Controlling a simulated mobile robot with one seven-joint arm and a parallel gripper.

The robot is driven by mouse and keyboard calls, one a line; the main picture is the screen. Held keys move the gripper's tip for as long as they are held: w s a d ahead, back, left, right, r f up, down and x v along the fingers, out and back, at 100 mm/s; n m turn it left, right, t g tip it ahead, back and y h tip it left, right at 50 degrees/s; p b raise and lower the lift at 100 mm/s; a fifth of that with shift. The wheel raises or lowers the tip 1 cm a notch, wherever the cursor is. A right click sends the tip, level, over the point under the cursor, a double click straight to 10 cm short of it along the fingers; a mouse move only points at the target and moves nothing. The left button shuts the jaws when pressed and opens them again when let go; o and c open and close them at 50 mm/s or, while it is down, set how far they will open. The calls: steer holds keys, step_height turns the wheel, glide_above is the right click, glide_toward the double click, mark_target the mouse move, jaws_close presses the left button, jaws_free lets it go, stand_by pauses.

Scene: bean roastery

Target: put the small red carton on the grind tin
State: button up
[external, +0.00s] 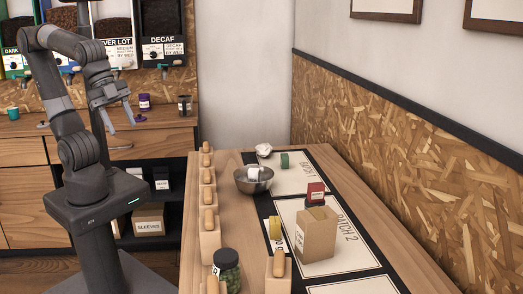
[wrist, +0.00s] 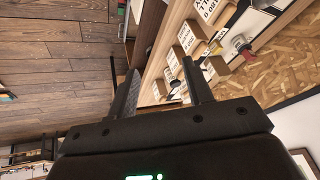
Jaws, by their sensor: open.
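The small red carton (external: 316,188) is on the right side of the wooden table, behind a kraft bag (external: 316,236) that hides its lower part. I cannot tell what is directly under it. No tin is clearly readable as the grind tin; a small round pale metal object (external: 264,149) sits at the table's far end. My gripper (external: 121,126) is open and empty, raised left of the table before the back counter. In the wrist view my gripper (wrist: 160,75) has its two fingers apart with nothing between them. A small red object (wrist: 246,50) shows at upper right there.
A metal bowl (external: 242,183) holds a white item. A green block (external: 284,160), a yellow-topped item (external: 275,228) and a green-filled jar (external: 227,272) stand on the table. Several wooden-knobbed blocks (external: 208,197) line its left edge.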

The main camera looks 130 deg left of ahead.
steer(key=s+f+n, duration=0.2)
steer(key=s, duration=0.1)
steer(key=s+d+f, duration=0.1)
steer(key=shift+s+n+h, duration=0.25)
steer(key=shift+n+h, duration=0.05)
steer(key=shift+n, duration=0.1)
